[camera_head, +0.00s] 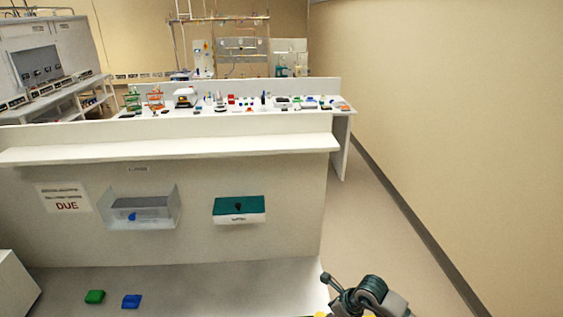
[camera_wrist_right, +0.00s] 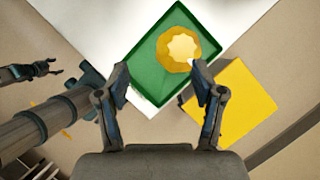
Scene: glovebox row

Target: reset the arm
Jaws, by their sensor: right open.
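My right arm (camera_head: 368,295) shows at the bottom right of the head view, over the front end of the bench. In the right wrist view my right gripper (camera_wrist_right: 160,78) is open, its two fingers apart with nothing held between them. Beyond them lies a green tray (camera_wrist_right: 135,82) with a gold scalloped round piece (camera_wrist_right: 181,50) in it, near the right fingertip. I cannot judge the height between them. A second gripper (camera_wrist_right: 45,68), which looks like my left one, shows small at the left edge with its fingers apart and empty. It is outside the head view.
A yellow square (camera_wrist_right: 236,102) lies right of the tray. A green block (camera_head: 95,297) and a blue block (camera_head: 132,301) lie on the near bench. A clear bin (camera_head: 165,218) and a teal-topped box (camera_head: 239,210) are on the panel. The aisle floor (camera_head: 395,260) is clear.

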